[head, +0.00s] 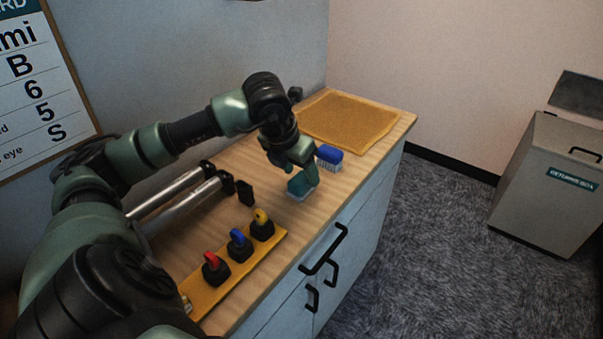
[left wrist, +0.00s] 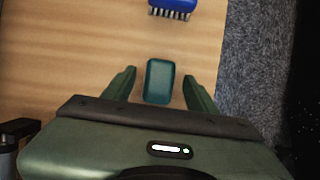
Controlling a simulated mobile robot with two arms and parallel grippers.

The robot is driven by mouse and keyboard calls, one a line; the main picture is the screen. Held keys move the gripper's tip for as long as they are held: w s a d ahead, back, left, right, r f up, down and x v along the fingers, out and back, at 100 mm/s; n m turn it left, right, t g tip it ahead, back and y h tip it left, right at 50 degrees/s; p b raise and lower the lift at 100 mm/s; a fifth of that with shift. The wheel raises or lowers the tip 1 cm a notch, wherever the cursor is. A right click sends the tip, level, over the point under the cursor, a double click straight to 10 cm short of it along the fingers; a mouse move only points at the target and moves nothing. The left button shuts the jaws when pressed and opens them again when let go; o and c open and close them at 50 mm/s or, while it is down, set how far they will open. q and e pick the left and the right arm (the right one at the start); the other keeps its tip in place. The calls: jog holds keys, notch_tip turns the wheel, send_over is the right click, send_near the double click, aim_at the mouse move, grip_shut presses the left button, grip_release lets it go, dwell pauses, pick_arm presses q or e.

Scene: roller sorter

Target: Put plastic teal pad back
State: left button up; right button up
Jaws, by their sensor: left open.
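The teal pad (left wrist: 159,81) lies on the wooden counter, between the two spread fingers of my left gripper (left wrist: 159,77) in the left wrist view. Gaps of bare wood show on both sides of it, so the fingers do not touch it there. In the head view the pad (head: 298,188) is partly hidden by my left gripper (head: 304,180), which reaches down over it near the counter's front edge. My left gripper is open. My right gripper is not in view.
A blue brush (head: 329,154) stands just beyond the pad. A yellow mat (head: 347,118) lies at the far counter end. A yellow board (head: 213,281) with red, blue and yellow knobs and two metal rollers (head: 178,192) lie nearer. A grey returns box (head: 548,190) stands right.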

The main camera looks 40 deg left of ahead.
pick_arm(q)
jog(key=v, duration=1)
jog(key=shift+d+r, duration=0.1)
